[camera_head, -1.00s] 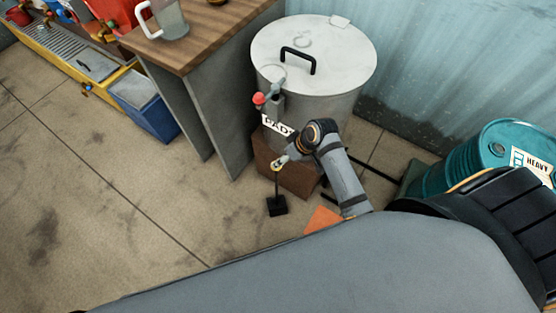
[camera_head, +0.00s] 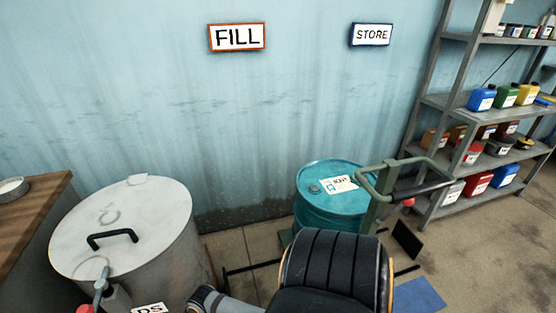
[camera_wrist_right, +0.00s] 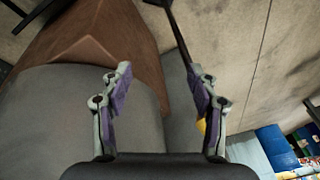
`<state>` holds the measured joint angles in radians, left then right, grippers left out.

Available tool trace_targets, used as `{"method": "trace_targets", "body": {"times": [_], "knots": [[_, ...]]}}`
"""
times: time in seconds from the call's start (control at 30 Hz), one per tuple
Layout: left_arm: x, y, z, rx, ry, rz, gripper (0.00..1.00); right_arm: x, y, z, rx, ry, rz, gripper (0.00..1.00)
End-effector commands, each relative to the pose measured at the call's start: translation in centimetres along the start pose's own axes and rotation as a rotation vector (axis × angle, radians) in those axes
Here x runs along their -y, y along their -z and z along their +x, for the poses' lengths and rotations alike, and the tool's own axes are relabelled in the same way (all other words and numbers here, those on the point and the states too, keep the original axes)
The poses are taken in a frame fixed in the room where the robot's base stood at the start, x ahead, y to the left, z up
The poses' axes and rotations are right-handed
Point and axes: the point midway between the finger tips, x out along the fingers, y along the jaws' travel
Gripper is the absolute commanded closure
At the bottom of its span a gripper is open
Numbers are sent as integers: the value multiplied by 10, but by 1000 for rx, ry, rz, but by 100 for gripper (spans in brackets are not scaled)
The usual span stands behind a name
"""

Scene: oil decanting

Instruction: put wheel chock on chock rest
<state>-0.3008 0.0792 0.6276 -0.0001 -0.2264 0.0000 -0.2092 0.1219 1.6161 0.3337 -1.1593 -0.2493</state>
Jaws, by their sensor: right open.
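My right gripper (camera_wrist_right: 160,78) is open in the right wrist view, with its two fingers spread apart. A thin dark rod (camera_wrist_right: 178,30), which looks like the wheel chock's handle, runs down from the top edge to the right fingertip. A bit of yellow (camera_wrist_right: 201,126) shows beside the right finger, partly hidden by it. The chock's black block is not clearly visible now. I cannot make out a chock rest for certain. A blue floor patch (camera_head: 420,294) shows at the lower right of the head view. Neither gripper is visible in the head view.
A brown block (camera_wrist_right: 115,45) and a grey rounded surface fill the wrist view's left. In the head view, a lidded metal tank (camera_head: 125,235) stands left, a teal drum (camera_head: 330,215) with a green-framed trolley (camera_head: 378,205) at centre, and shelving (camera_head: 470,100) right.

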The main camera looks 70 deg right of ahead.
Motion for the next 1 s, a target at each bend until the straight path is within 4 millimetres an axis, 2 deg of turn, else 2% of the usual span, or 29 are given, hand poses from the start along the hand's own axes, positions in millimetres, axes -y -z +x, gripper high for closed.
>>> {"method": "trace_targets", "body": {"times": [0.03,0.07,0.1,0.17,0.2,0.3,0.4,0.53,0.8,0.87,0.97,1.0], "knots": [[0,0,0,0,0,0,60,-15,-46,40,48,-45,57,40],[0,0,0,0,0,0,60,-24,-74,61,66,-77,86,40],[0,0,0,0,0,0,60,-33,-112,85,87,-118,116,40],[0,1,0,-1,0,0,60,-42,-171,112,115,-171,141,40],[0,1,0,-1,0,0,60,-46,-209,124,132,-197,150,40],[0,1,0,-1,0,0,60,-45,-287,138,161,-237,154,40],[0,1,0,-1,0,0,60,-39,-336,141,175,-250,149,40],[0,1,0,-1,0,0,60,-36,-358,140,179,-253,146,40],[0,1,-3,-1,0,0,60,-35,-358,138,179,-253,146,40],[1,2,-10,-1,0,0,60,-34,-356,130,180,-253,146,40],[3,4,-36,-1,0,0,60,-30,-349,106,180,-253,146,40],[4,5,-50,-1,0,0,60,-28,-345,92,180,-253,146,40]]}}
